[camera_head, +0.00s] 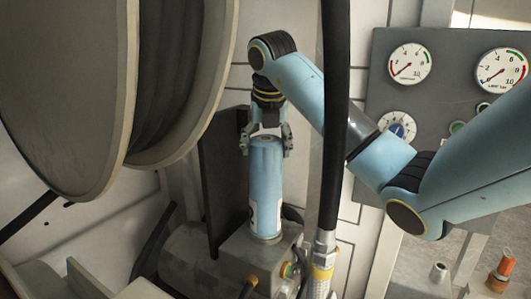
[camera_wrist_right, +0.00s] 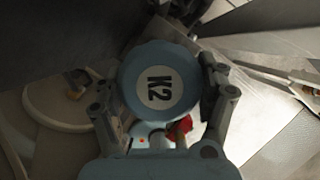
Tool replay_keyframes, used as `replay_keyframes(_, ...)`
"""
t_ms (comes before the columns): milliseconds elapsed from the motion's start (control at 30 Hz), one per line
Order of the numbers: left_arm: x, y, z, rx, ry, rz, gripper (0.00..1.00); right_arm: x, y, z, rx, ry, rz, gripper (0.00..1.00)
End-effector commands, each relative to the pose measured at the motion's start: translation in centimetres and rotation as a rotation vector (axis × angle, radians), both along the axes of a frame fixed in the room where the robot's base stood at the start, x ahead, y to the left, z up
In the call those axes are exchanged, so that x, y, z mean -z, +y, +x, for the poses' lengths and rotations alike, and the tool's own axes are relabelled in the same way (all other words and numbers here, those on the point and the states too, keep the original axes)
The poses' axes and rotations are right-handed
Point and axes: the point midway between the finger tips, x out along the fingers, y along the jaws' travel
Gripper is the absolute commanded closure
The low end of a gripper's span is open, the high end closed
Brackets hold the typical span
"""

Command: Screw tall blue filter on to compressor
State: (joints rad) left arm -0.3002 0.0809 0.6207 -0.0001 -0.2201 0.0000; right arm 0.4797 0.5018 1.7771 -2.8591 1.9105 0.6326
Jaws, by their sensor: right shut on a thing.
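The tall blue filter (camera_head: 265,185) stands upright on top of the grey compressor (camera_head: 222,262) in the head view. Its lower end meets a round fitting on the compressor; I cannot tell whether the threads are engaged. My right gripper (camera_head: 266,142) reaches down from above and is shut on the filter's upper end, one finger on each side. In the right wrist view the filter's round top (camera_wrist_right: 158,82), marked K2, sits between the fingers of my right gripper (camera_wrist_right: 160,95). My left gripper is not in view.
A large hose reel (camera_head: 200,90) fills the upper left. A black hose (camera_head: 333,120) with a metal and yellow fitting hangs just right of the filter. A gauge panel (camera_head: 455,90) is at the right. An orange-topped part (camera_head: 501,270) stands at lower right.

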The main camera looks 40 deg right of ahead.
Motion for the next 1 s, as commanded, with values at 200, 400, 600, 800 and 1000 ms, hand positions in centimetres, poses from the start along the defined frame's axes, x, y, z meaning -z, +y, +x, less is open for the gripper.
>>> replay_keyframes(200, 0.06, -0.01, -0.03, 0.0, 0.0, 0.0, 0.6, -0.26, -0.06, 0.09, 0.005, -0.007, -0.003, 0.84)
replay_keyframes(400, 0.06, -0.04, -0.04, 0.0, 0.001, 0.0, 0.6, -0.21, -0.04, 0.07, 0.004, -0.005, -0.002, 0.09)
replay_keyframes(600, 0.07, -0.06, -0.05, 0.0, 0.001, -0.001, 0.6, -0.11, -0.01, 0.03, 0.003, -0.002, -0.001, 0.0)
replay_keyframes(800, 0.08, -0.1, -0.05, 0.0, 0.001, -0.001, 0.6, -0.01, 0.01, -0.01, 0.003, 0.001, 0.001, 0.0)
replay_keyframes(1000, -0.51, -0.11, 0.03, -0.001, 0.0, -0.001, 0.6, -0.75, 0.0, -0.01, 0.003, 0.0, 0.0, 0.0)
